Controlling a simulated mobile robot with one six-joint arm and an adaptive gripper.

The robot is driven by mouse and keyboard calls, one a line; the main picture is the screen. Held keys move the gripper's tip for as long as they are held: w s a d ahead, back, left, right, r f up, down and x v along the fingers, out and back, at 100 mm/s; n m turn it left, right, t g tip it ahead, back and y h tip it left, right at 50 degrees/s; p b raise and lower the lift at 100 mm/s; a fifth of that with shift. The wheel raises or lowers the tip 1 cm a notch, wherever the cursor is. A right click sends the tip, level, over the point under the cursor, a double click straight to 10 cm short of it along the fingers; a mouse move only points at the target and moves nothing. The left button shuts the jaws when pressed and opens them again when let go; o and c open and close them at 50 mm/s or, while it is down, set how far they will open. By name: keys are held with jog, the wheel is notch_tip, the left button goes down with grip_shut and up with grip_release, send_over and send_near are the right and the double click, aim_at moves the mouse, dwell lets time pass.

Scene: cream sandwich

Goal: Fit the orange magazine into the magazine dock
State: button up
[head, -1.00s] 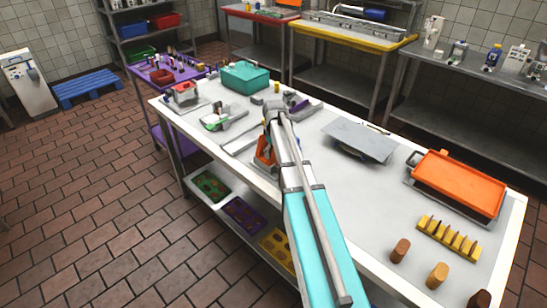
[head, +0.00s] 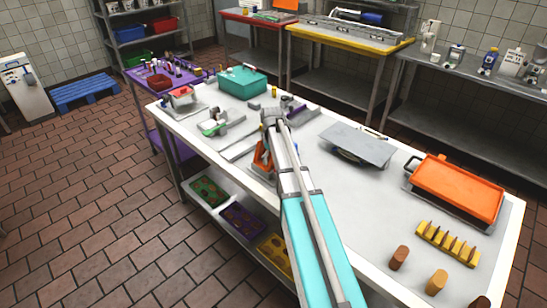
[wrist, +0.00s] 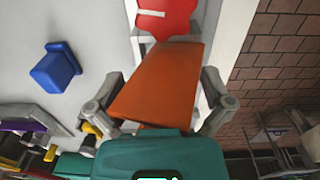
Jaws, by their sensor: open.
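The orange magazine (wrist: 160,85) fills the middle of the wrist view as a flat orange block, running away from the teal body of my gripper. My gripper (wrist: 158,98) is open, with one grey finger on each side of the magazine. The right finger looks close to its edge; I cannot tell whether either finger touches. In the head view the orange piece (head: 261,155) shows low beside my arm's end near the table's front edge, partly hidden by the arm. A red part (wrist: 166,16) with a white mark lies just beyond the magazine. I cannot identify the magazine dock for certain.
A blue block (wrist: 56,68) lies left of the magazine. On the white table stand a teal bin (head: 242,80), a grey tilted plate (head: 357,145), an orange tray (head: 458,188) and a yellow rack (head: 447,243). Brick floor lies beyond the table's edge.

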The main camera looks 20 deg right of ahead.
jog(key=shift+w+a+r+p, duration=0.1)
jog(key=shift+a+r+p, duration=0.1)
jog(key=shift+r+p, duration=0.6)
jog(key=shift+s+a+r+p, duration=0.1)
jog(key=shift+a+r+p, duration=0.05)
jog(key=shift+r+p, duration=0.6)
jog(key=shift+w+a+r+p, duration=0.1)
jog(key=shift+a+r+p, duration=0.1)
jog(key=shift+r+p, duration=0.55)
notch_tip(320, 180, up, 6)
jog(key=p, duration=0.6)
jog(key=shift+d, duration=0.15)
jog(key=shift+w, duration=0.1)
jog(key=c, duration=0.3)
jog(key=shift+s+a+f, duration=0.1)
jog(key=shift+s+a, duration=0.2)
jog(key=shift+a, duration=0.05)
jog(key=shift+c, duration=0.4)
jog(key=s+a+f+m+b, duration=0.1)
jog(key=s+a+m, duration=0.1)
jog(key=s+a, duration=0.6)
jog(key=s+a+f+m+b, duration=0.1)
jog(key=s+a+m, duration=0.1)
jog(key=s+a, duration=0.6)
jog(key=s, duration=0.5)
jog(key=shift+s+a+f, duration=0.2)
jog(key=shift+s+a, duration=0.05)
